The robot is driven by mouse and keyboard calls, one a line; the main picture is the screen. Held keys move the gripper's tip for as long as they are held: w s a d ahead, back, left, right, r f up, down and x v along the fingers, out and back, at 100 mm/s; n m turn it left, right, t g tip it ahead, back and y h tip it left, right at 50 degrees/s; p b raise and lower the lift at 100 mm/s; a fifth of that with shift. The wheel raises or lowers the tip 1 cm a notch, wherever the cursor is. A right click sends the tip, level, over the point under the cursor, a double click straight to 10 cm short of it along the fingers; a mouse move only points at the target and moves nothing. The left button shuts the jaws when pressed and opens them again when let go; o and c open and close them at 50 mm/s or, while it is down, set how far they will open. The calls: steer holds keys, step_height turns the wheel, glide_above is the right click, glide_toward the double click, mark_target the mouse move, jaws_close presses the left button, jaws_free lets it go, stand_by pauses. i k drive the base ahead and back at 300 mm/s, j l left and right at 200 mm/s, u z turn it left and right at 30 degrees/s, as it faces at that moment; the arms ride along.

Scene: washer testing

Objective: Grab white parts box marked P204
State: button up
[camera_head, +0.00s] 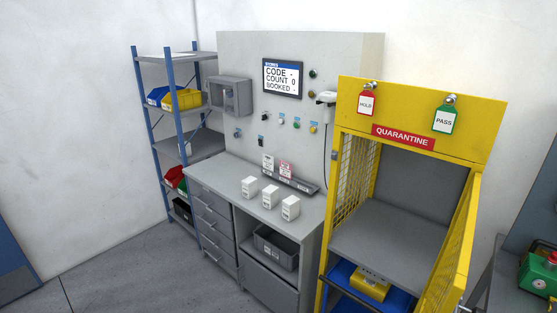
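Several small white boxes are in the head view. Three stand upright in a slanting row on the grey counter (222,172): a left box (249,187), a middle box (270,196) and a right box (290,208). Each has small dark print on its front, too small to read, so I cannot tell which one is marked P204. My gripper is not in view.
A dark tray with white and pink cards (286,171) lies behind the boxes. A grey bin (275,247) sits in the counter's open bay. A yellow quarantine cage (345,255) with an open door stands right. Floor (130,270) at front left is clear.

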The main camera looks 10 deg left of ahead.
mark_target(249, 187)
steer(key=i+j+z, duration=0.1)
steer(key=j, duration=0.45)
steer(key=i+j+z, duration=0.15)
steer(key=j, duration=0.4)
steer(key=i+j+z, duration=0.1)
steer(key=i+j, duration=0.15)
steer(key=j, duration=0.3)
steer(key=i+j+z, duration=0.1)
steer(key=j, duration=0.45)
steer(key=i+j+z, duration=0.15)
steer(key=j, duration=0.45)
steer(key=i+j+z, duration=0.15)
steer(key=j, duration=0.7)
steer(key=i+j+z, duration=0.1)
steer(key=j, duration=0.8)
steer(key=i+j+z, duration=0.15)
steer(key=j, duration=0.75)
steer(key=k, duration=0.05)
